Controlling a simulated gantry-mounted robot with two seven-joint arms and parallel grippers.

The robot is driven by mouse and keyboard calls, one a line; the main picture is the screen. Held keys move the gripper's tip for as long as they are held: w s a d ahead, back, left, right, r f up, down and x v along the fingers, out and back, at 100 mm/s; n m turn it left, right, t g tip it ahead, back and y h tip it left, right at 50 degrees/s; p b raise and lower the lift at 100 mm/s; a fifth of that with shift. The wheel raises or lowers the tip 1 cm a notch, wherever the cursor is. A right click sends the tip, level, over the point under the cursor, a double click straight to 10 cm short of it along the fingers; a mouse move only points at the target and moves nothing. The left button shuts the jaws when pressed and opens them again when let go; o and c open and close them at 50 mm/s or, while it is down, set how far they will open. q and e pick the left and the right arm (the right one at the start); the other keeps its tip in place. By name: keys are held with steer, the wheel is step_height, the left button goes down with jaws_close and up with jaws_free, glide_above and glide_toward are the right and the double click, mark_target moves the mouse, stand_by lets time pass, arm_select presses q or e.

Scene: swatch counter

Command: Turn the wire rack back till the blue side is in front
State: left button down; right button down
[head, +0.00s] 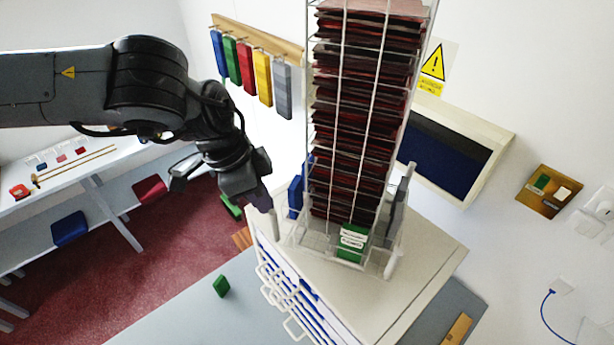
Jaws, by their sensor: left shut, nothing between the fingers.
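The wire rack (343,120) stands upright on a white cabinet, its top cut off by the frame edge. The side facing me is filled with dark red swatches (362,100). Some blue (296,196) shows at its lower left edge, and a grey panel (399,205) shows at its lower right. A green block with white labels (352,242) sits at the foot of the front. My left gripper (262,203) is shut and empty, left of the rack's lower part and close to it; I cannot tell whether it touches. My right gripper is out of view.
The white cabinet (415,275) has wire handles on its left face. A green block (221,286) lies on the grey surface at lower left. Colored swatches (246,68) hang on the back wall. A framed dark panel (447,155) is behind the rack at right.

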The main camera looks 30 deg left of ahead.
mark_target(270, 218)
arm_select(q)
steer(key=shift+s+d+b, duration=0.45)
steer(key=shift+s+d, duration=0.25)
steer(key=shift+d, duration=0.2)
steer(key=shift+d, duration=0.1)
steer(key=shift+s+d+b, duration=0.45)
steer(key=shift+s+d, duration=0.1)
steer(key=shift+d, duration=0.3)
